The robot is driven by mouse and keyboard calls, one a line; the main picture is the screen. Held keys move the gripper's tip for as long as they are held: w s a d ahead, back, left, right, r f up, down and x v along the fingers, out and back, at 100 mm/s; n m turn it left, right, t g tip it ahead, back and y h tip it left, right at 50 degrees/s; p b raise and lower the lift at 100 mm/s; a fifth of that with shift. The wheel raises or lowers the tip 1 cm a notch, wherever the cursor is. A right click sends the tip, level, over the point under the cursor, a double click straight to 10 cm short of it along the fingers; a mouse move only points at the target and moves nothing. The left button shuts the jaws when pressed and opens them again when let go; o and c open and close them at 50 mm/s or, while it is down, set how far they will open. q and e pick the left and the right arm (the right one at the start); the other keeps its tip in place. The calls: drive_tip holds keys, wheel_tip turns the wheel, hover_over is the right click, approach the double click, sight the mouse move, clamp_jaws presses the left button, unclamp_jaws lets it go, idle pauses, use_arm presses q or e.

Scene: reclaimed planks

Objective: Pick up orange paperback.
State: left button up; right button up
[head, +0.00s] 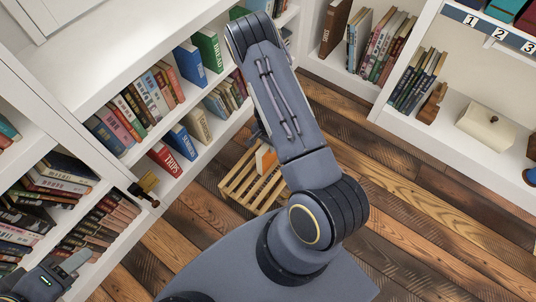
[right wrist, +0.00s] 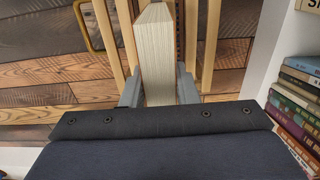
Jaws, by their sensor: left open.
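The orange paperback (head: 265,158) stands in a slatted wooden crate (head: 235,184) on the floor, partly hidden by my right arm in the head view. In the right wrist view, the pale page edges of a book (right wrist: 156,60) rise between the two fingers of my right gripper (right wrist: 159,88). The fingers lie close along both sides of it; whether they are clamped on it I cannot tell. In the head view my right gripper is mostly hidden behind my arm. My left gripper (head: 74,267) is open and empty at the lower left, beside the bookshelf.
White shelves full of books (head: 142,100) stand at the left and back, close to the crate. Another shelf (head: 405,132) with a cream box (head: 485,128) stands at the right. Books (right wrist: 297,100) also show at the right of the wrist view. The plank floor (head: 430,225) at right is clear.

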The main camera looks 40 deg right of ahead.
clamp_jaws()
drive_tip(key=shift+r, duration=0.1)
